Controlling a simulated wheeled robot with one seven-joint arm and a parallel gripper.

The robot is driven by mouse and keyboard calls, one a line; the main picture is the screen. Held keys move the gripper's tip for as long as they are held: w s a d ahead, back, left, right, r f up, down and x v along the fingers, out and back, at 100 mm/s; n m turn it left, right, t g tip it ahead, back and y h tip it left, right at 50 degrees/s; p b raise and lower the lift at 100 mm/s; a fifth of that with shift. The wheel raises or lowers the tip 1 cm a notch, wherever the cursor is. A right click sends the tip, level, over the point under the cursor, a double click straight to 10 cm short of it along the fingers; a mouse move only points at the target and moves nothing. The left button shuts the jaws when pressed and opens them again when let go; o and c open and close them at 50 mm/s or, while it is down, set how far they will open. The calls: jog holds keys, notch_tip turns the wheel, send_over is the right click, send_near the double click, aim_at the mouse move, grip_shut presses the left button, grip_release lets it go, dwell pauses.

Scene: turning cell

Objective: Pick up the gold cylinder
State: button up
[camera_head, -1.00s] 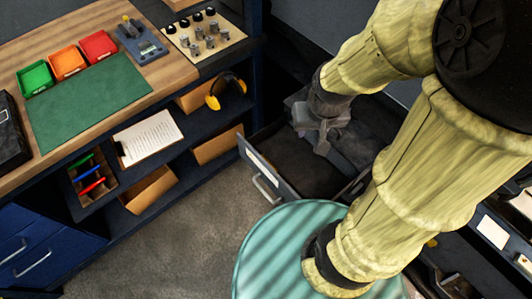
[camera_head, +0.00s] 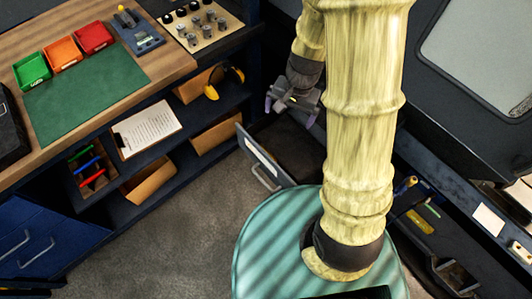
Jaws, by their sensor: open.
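A small gold-yellow piece (camera_head: 123,12) stands on the blue-grey instrument (camera_head: 138,32) at the back of the workbench. It is too small to tell for sure that it is the gold cylinder. No other clear gold cylinder shows. My gripper (camera_head: 290,108) is open, with its two fingers apart and nothing seen between them. It hangs above the open drawer (camera_head: 262,155), to the right of the workbench and well away from the gold-yellow piece. My arm hides part of the drawer.
Green (camera_head: 32,70), orange (camera_head: 62,54) and red (camera_head: 93,37) bins stand behind a green mat (camera_head: 85,95). A board (camera_head: 205,28) with several metal pieces is beside the instrument. Yellow earmuffs (camera_head: 212,90) and a clipboard (camera_head: 146,130) are on the shelf. A tool drawer (camera_head: 432,235) is at right.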

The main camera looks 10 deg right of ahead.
jog(key=w+a+f+m, duration=0.1)
jog(key=w+f+m, duration=0.1)
jog(key=f, duration=0.3)
jog(key=w+a+f+m+g+p, duration=0.1)
jog(key=w+a+f+m, duration=0.1)
jog(key=f, duration=0.4)
jog(key=shift+w+a+f+m, duration=0.2)
jog(key=shift+w+f+m, duration=0.05)
jog(key=shift+w+m, duration=0.5)
jog(key=shift+s, duration=0.1)
send_over(267, 151)
jog(key=f, duration=1.2)
jog(key=shift+d, duration=0.4)
jog(key=shift+f, duration=0.15)
jog(key=f, duration=0.2)
jog(key=f+p, duration=0.1)
jog(key=shift+s+a+f, duration=0.3)
jog(key=shift+a+f, duration=0.2)
jog(key=shift+f, duration=0.4)
